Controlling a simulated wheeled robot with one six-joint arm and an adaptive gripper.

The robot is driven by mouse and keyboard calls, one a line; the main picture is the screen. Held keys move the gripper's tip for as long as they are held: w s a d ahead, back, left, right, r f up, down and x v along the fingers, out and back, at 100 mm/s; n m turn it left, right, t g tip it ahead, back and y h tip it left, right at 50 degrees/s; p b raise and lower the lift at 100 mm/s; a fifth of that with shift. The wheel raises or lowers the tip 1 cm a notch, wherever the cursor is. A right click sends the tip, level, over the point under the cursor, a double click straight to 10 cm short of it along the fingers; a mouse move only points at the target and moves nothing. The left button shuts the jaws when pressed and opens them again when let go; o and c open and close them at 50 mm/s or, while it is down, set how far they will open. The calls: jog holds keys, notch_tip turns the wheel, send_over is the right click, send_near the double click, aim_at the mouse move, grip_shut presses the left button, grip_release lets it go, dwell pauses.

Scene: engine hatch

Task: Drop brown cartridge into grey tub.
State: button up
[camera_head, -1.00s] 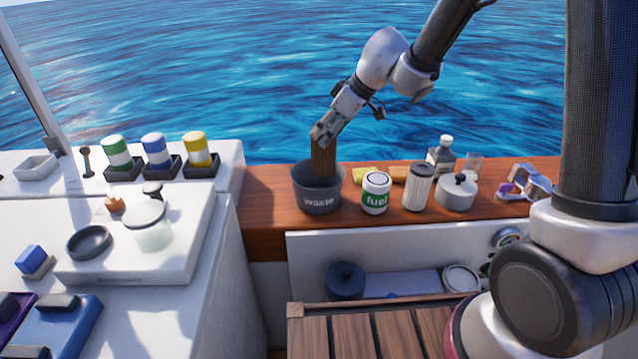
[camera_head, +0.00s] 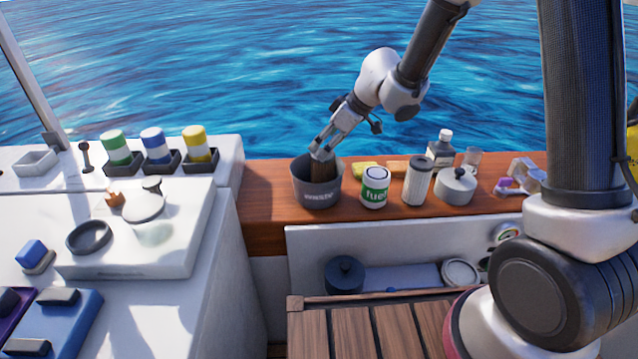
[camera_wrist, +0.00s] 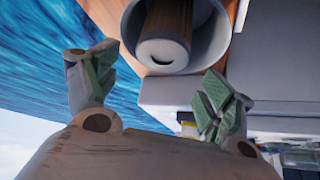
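The grey tub (camera_head: 318,194), marked "waste", stands on the wooden ledge. The brown cartridge (camera_head: 322,170) is inside it, its upper part showing above the near rim. In the wrist view the cartridge (camera_wrist: 172,14) lies within the tub's round rim (camera_wrist: 217,42), with a pale end facing me. My gripper (camera_head: 320,152) is over the tub in the head view. In the wrist view my gripper (camera_wrist: 155,86) has its green-padded fingers wide apart with nothing between them. The cartridge's lower end is hidden by the tub wall.
A yellow sponge-like block (camera_head: 364,170) lies behind. The ledge left of the tub is clear.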

jog(key=v, duration=1.2)
